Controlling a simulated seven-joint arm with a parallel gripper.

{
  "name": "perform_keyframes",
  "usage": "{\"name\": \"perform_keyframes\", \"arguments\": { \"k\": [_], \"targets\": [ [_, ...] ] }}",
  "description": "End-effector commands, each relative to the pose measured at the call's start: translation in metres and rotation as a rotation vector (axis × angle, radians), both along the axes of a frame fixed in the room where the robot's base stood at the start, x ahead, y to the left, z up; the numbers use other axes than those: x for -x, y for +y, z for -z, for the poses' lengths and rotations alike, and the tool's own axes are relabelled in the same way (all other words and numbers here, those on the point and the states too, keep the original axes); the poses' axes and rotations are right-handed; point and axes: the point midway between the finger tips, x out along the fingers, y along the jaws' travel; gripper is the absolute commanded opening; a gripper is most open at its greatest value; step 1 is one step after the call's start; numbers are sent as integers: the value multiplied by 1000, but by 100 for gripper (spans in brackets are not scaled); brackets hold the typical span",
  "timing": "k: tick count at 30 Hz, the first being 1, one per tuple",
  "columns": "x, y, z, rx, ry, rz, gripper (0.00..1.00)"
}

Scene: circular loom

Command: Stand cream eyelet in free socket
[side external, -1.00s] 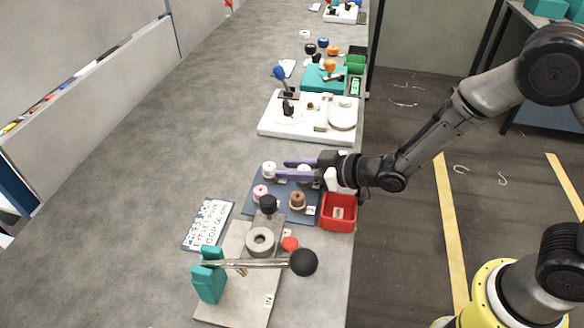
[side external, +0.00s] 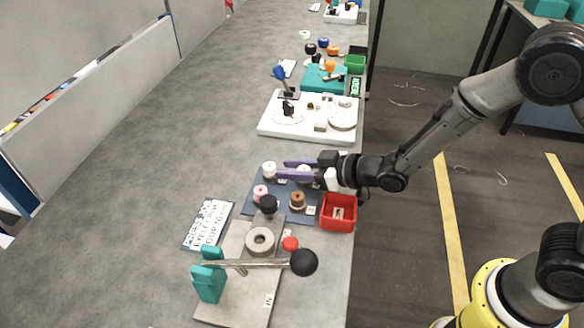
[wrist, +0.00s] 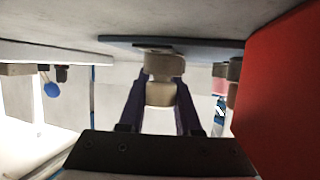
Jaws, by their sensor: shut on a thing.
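The cream eyelet (side external: 304,170) is between the purple fingers of my gripper (side external: 297,171), which is shut on it over the back right of the blue mat (side external: 279,211). In the wrist view the eyelet (wrist: 160,95) looks tan and spool-shaped between the fingers (wrist: 160,112), close to the mat (wrist: 112,41). I cannot tell whether its far end touches a socket. A white eyelet (side external: 269,169), a pink one (side external: 260,191) and a brown one (side external: 297,200) stand on the mat. The free socket cannot be made out.
A red bin (side external: 339,213) stands just right of the mat. In front is a press with a black-knobbed lever (side external: 303,262). A lettered card (side external: 208,225) lies at left. A white tray (side external: 310,117) lies behind. The table's left side is clear.

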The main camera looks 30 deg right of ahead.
Motion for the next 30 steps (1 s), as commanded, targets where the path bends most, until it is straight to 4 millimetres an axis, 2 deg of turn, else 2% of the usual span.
{"name": "perform_keyframes", "arguments": {
  "k": [14, 23, 24, 28, 29, 30],
  "targets": [
    [0, 0, -3, 1, 1, 0, 0],
    [0, 0, 3, 1, 2, 0, 0],
    [0, 0, 3, 1, 1, 0, 40],
    [0, 0, 3, 1, 1, -1, 63],
    [0, 0, 3, 3, 2, -2, 67],
    [1, 0, 4, 2, 2, -3, 67]
  ]
}}
